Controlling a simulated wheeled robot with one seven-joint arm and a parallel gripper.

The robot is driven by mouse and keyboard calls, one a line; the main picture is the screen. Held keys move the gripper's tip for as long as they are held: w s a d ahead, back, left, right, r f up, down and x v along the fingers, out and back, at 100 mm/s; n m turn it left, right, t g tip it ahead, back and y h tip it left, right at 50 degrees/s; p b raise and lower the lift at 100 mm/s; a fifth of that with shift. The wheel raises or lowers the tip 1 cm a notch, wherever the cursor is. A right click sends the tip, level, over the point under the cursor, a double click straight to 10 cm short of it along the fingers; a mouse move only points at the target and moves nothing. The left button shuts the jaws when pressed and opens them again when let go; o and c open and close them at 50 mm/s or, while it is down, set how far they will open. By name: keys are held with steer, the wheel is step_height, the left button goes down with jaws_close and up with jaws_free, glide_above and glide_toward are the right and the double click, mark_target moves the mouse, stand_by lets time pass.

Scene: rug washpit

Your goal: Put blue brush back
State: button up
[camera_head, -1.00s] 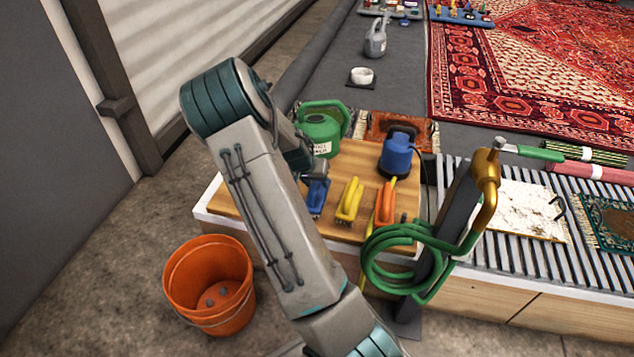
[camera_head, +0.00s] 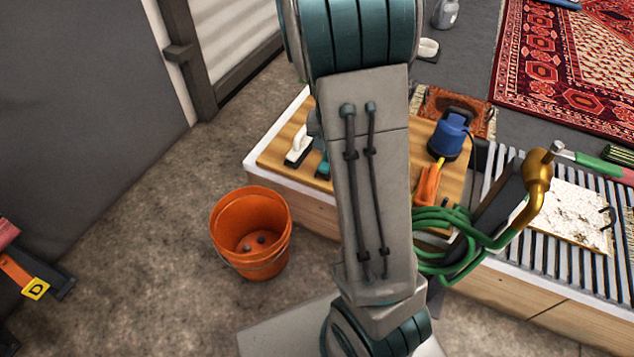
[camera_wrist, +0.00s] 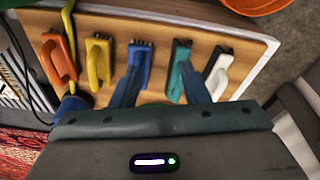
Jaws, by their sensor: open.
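In the wrist view the blue brush (camera_wrist: 140,62) lies on the wooden board (camera_wrist: 262,50), between a yellow brush (camera_wrist: 98,62) and a teal brush (camera_wrist: 180,68).
An orange brush (camera_head: 427,185) and a blue pump (camera_head: 450,138) stand on the board's right part. A coiled green hose (camera_head: 450,235) hangs at its front right corner. An orange bucket (camera_head: 250,235) stands on the floor in front. A slatted rack (camera_head: 560,262) is at right.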

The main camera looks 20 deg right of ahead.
steer(key=s+a+r+n, duration=0.3)
steer(key=s+a+r, duration=0.2)
steer(key=s, duration=0.3)
steer(key=s+a+r+n+y, duration=0.1)
steer(key=s+a+r+n, duration=0.3)
steer(key=s+a, duration=0.3)
steer(key=shift+s+r+y, duration=0.3)
steer(key=shift+s+r, duration=0.05)
steer(key=shift+s, duration=0.8)
steer(key=shift+a, duration=0.15)
steer(key=shift+c, duration=0.5)
